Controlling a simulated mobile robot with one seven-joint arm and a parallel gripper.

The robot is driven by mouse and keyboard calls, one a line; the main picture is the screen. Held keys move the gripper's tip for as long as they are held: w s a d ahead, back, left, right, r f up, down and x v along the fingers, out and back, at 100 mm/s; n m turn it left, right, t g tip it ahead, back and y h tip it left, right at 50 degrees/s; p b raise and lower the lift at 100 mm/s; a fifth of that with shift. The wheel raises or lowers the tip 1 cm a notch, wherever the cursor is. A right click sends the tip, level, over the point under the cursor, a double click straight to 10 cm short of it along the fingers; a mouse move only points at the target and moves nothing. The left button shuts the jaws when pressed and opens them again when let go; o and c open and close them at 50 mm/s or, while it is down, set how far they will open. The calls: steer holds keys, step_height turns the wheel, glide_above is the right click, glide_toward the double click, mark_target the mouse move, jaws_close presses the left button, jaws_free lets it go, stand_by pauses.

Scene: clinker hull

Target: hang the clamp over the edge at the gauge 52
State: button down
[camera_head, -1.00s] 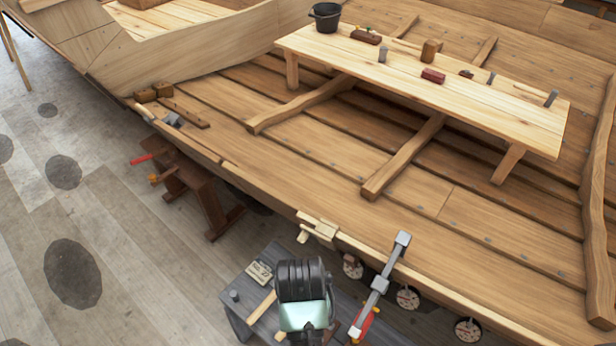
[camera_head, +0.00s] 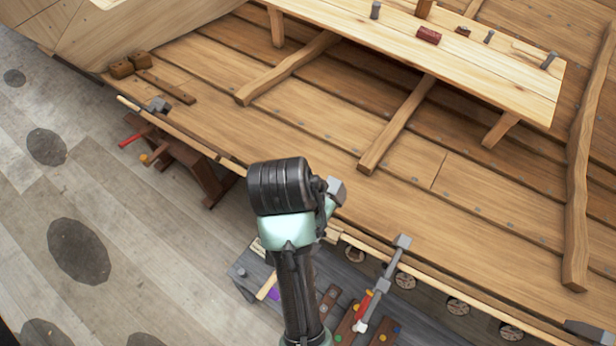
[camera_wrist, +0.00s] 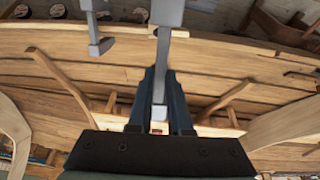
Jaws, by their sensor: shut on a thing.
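My gripper (camera_wrist: 163,78) is shut on the grey bar of a clamp (camera_wrist: 160,52), which runs up the middle of the wrist view with its small pad between the fingers. In the head view, my wrist hides most of it; a grey end of the held clamp (camera_head: 337,189) shows just right of the wrist, over the planking near the hull edge (camera_head: 440,283). Round discs, possibly gauges (camera_head: 405,281), sit in a row below that edge; their markings are too small to read, so I cannot tell which is 52.
Another clamp with a red handle (camera_head: 386,275) is at the edge, right of my arm; it also shows in the wrist view (camera_wrist: 95,30). A grey bench (camera_head: 245,272) stands below. A plank table (camera_head: 530,85) stands on the hull. More clamps (camera_head: 158,105) are at far left.

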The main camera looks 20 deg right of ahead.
mark_target(321, 231)
steer(key=shift+s, duration=0.2)
steer(key=shift+s+f, duration=0.2)
steer(key=shift+f, duration=0.4)
steer(key=shift+a+x, duration=0.2)
steer(key=shift+x, duration=0.75)
steer(key=shift+a+x, duration=0.2)
steer(key=shift+x, duration=0.7)
steer(key=b+x, duration=0.2)
steer(key=x, duration=0.1)
steer(key=shift+s+f, duration=0.1)
steer(key=shift+f, duration=0.2)
steer(key=shift+b+x, duration=1)
steer(key=shift+b, duration=0.1)
steer(key=b+x, duration=0.4)
steer(key=shift+d+f, duration=0.1)
steer(key=shift+b+x, duration=1.25)
steer(key=shift+x, duration=0.75)
steer(key=shift+d+f, duration=0.15)
steer(key=shift+f, duration=0.15)
